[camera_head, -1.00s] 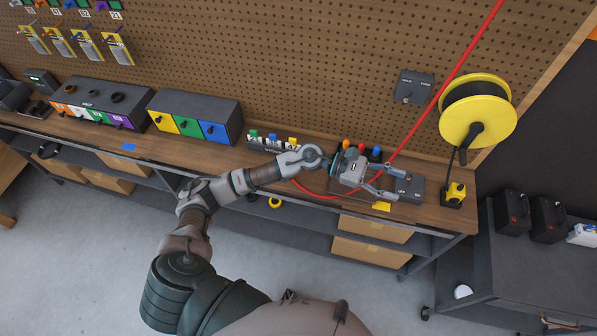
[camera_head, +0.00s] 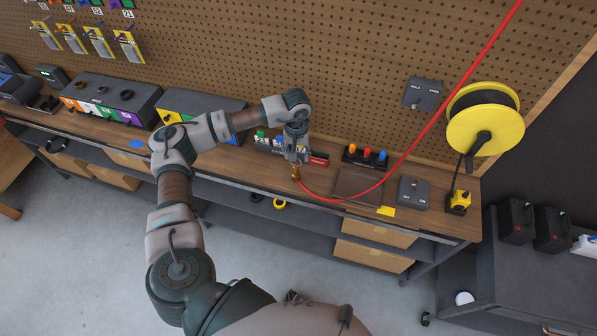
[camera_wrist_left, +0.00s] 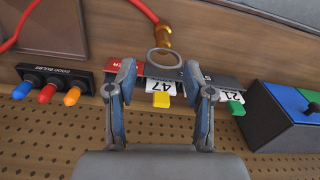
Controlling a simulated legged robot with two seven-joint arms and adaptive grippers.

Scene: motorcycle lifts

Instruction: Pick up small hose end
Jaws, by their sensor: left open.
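The small hose end is a brass fitting (camera_head: 296,174) on the red hose (camera_head: 350,199), by the workbench's front edge. In the left wrist view the brass fitting (camera_wrist_left: 163,36) is at the top centre, with a grey ring (camera_wrist_left: 164,58) just below it. My left gripper (camera_head: 296,162) points down right at the fitting in the head view. In the wrist view its two blue-grey fingers (camera_wrist_left: 159,72) are apart, with the ring close to the gap between their tips. Whether they touch it I cannot tell. Nothing is held. My right gripper is not in view.
A rack with numbered tags (camera_head: 268,145) stands close behind the gripper. Coloured knobs (camera_head: 367,155), a brown panel (camera_head: 357,186) and a grey switch box (camera_head: 413,192) are to the right. The yellow hose reel (camera_head: 484,118) is on the pegboard.

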